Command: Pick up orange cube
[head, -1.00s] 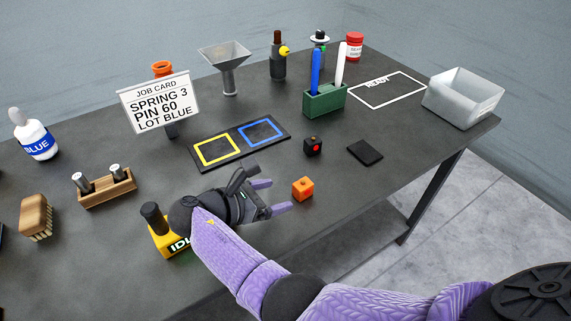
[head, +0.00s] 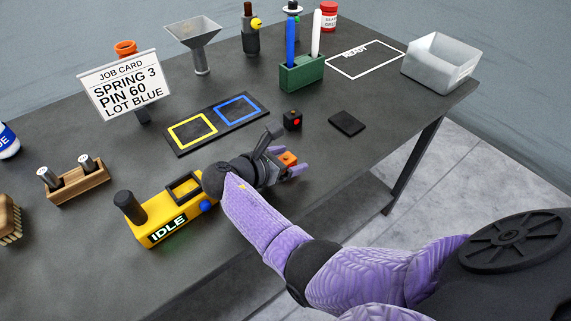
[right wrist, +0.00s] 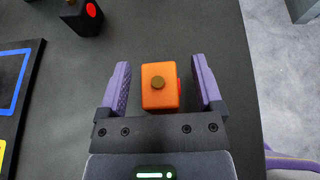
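The orange cube (head: 287,158) sits on the dark table near its front edge. In the right wrist view the orange cube (right wrist: 159,88) has a round brass-coloured dot on top and a red patch on its right side. My right gripper (head: 287,165) is around the cube, one purple finger on each side. In the right wrist view my right gripper (right wrist: 162,85) is open, with a gap between the cube and each finger. My left gripper is in neither view now.
A black cube with a red dot (head: 292,120) and a flat black pad (head: 347,123) lie beyond the gripper. The yellow IDLE box (head: 165,215) stands left of my right wrist. A tray with yellow and blue squares (head: 213,143) lies behind. Table to the right is clear.

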